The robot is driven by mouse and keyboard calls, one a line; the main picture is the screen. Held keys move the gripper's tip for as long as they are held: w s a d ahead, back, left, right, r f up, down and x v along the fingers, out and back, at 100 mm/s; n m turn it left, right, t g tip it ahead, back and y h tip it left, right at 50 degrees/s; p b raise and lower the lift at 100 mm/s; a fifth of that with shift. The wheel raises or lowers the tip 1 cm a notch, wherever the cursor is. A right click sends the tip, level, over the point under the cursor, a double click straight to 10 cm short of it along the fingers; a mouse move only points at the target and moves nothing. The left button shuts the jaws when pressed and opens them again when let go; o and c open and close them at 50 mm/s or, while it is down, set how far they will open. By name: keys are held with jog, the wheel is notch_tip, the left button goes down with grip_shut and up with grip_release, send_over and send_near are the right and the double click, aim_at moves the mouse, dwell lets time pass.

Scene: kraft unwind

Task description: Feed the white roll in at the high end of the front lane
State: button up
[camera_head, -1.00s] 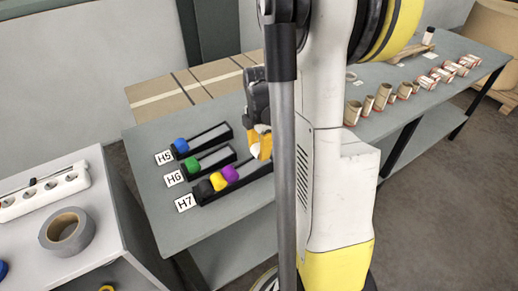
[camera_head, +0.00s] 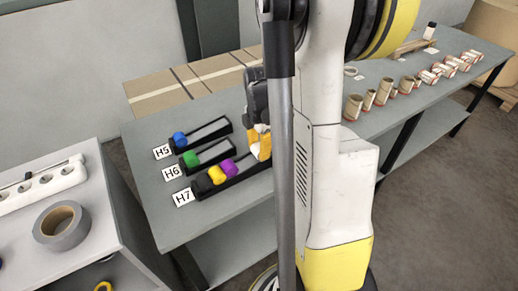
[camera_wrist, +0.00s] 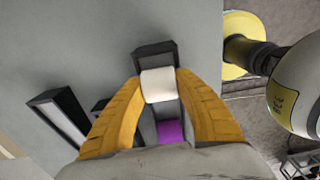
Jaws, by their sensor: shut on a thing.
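My gripper (camera_wrist: 158,100) is shut on the white roll (camera_wrist: 159,86), which sits between its yellow fingers in the wrist view. The roll is at or just above the end of the front lane (camera_wrist: 153,50); I cannot tell whether it touches the lane. A purple roll (camera_wrist: 170,132) lies further along this lane. In the head view the front lane, H7 (camera_head: 245,178), holds a dark roll (camera_head: 202,184), a yellow roll (camera_head: 216,175) and the purple roll (camera_head: 228,167) at its labelled end. My gripper (camera_head: 261,146) is above its other end, which my arm partly hides.
Lane H6 (camera_head: 214,155) holds a green roll (camera_head: 190,159) and lane H5 (camera_head: 211,132) a blue roll (camera_head: 179,138). Several cardboard tubes (camera_head: 383,92) stand on the right of the table (camera_head: 175,225). A tape roll (camera_head: 62,226) lies on the left bench.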

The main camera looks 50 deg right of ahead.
aim_at(259, 146)
jog(key=o, duration=1.4)
jog(key=shift+o, duration=0.2)
notch_tip(259, 146, up, 9)
jog(key=p, duration=0.6)
jog(key=shift+f, duration=0.25)
dwell(1.7)
